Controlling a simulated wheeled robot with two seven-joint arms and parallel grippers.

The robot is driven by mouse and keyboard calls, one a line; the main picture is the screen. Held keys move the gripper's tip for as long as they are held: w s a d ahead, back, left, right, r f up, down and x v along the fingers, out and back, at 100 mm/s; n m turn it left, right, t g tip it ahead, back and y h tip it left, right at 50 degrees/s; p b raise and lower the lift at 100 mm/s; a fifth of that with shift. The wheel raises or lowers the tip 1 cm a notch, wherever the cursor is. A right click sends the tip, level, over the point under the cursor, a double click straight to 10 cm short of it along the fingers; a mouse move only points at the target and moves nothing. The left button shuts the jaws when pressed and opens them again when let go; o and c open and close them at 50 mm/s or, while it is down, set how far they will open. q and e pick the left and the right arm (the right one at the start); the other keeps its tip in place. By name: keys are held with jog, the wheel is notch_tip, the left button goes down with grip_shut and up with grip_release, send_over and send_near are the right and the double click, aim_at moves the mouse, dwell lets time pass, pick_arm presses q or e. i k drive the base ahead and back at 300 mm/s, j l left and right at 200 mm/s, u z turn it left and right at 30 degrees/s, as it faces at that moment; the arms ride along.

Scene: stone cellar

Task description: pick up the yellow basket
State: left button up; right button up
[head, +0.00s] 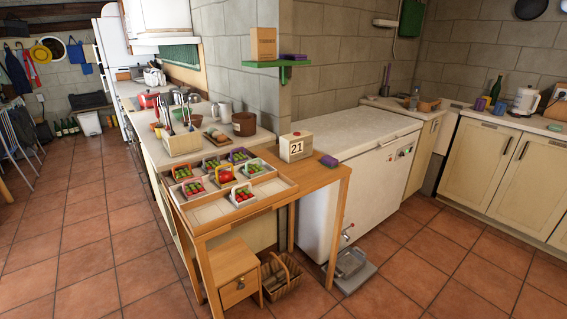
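Several small baskets with red and green contents stand in a shallow wooden tray (205,212) on a wooden table. The basket with a yellow-orange handle (224,176), in the middle of the group, looks the most like the yellow basket. Its contents look red. Other baskets stand close around it, among them a pale-handled basket (242,195) nearer the front and a purple basket (239,156) at the back. At this size the colours of some baskets are hard to tell. Neither of my grippers is in view.
A calendar block (296,147) reading 21 and a purple item (329,161) lie right of the tray. A white chest freezer (346,135) stands behind the table. A wooden drawer unit (234,274) and a wicker basket (281,278) sit below. The tiled floor at left is clear.

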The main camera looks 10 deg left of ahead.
aim_at(224, 179)
jog(key=i+l+u, duration=0.45)
jog(key=i, duration=0.2)
jog(key=i+l+u, duration=0.4)
jog(key=i+l, duration=0.15)
